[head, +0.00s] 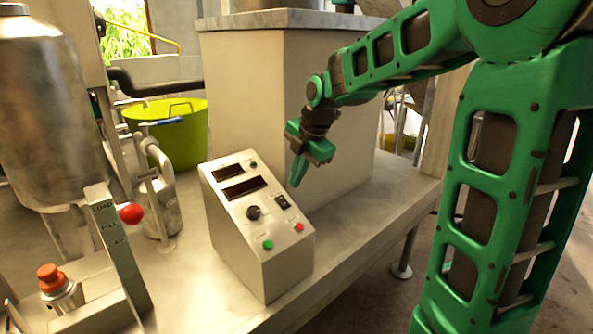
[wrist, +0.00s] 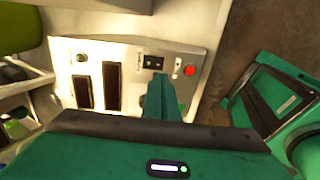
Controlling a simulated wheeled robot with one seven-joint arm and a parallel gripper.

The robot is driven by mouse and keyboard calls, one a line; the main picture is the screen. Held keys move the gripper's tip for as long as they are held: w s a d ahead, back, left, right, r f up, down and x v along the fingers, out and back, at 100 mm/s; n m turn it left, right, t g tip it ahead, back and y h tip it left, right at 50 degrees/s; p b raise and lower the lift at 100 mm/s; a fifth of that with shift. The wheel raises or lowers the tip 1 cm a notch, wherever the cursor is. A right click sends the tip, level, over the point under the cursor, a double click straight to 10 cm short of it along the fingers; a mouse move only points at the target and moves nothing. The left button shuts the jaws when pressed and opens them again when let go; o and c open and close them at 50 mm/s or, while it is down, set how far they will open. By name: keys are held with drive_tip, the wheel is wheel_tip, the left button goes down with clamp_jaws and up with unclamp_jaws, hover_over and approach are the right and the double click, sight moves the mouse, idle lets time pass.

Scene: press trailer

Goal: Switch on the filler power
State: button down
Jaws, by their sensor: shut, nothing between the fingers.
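The filler control box (head: 258,225) is a pale box with a sloped panel on the metal bench. Its panel has two dark displays, a black knob (head: 253,213), a black rocker switch (head: 282,202), a green button (head: 268,245) and a red button (head: 299,227). In the wrist view the rocker switch (wrist: 153,62) lies just beyond my fingertips, with the red button (wrist: 190,71) beside it. My gripper (head: 297,181) is shut and empty, above the panel's upper right edge near the rocker. It also shows in the wrist view (wrist: 160,78), where it hides the knob and part of the green button.
A lever with a red ball (head: 131,214) and a red-orange button (head: 49,274) stand left of the box. A steel tank (head: 40,105) and a yellow-green tub (head: 180,125) are further back. A large pale cabinet (head: 265,100) rises behind the box. Bench to the box's right is clear.

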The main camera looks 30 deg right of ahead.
sight(286, 203)
drive_tip(key=x, duration=0.8)
drive_tip(key=shift+w+f, duration=0.1)
drive_tip(key=shift+f, duration=0.25)
drive_tip(key=shift+r, duration=0.1)
drive_tip(key=shift+r, duration=0.7)
drive_tip(key=shift+r, duration=0.15)
drive_tip(key=s+d+r, duration=0.2)
drive_tip(key=s+r, duration=0.5)
drive_tip(key=r, duration=0.4)
drive_tip(key=shift+s, duration=0.3)
